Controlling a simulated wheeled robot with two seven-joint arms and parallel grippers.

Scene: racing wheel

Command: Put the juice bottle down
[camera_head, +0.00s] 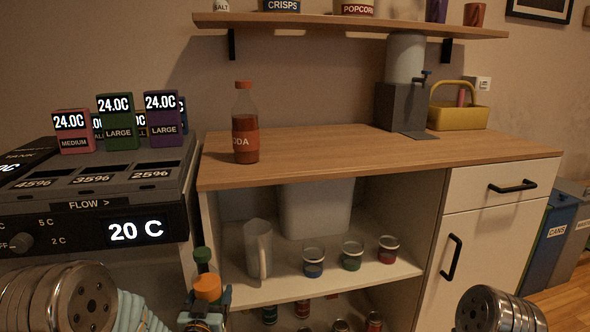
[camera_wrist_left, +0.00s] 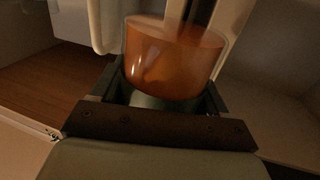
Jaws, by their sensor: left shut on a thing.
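My left gripper (camera_head: 205,316) is low at the picture's bottom, in front of the counter unit's left edge. It is shut on an orange thing (camera_head: 207,288), which I take for the juice bottle; a dark green top (camera_head: 202,257) shows just above it. In the left wrist view the orange, see-through body (camera_wrist_left: 170,62) stands between the dark fingers (camera_wrist_left: 165,100). Its lower part is hidden by the gripper, and I cannot tell whether its base touches anything. My right arm shows at the lower right, but its gripper is out of view.
A soda bottle (camera_head: 245,125) stands on the wooden counter (camera_head: 330,145), which is clear in the middle. A dispenser (camera_head: 402,105) and yellow basket (camera_head: 458,117) are at the right. The shelf (camera_head: 340,282) below holds a pitcher (camera_head: 258,250) and jars (camera_head: 352,255). A drink machine (camera_head: 90,205) stands left.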

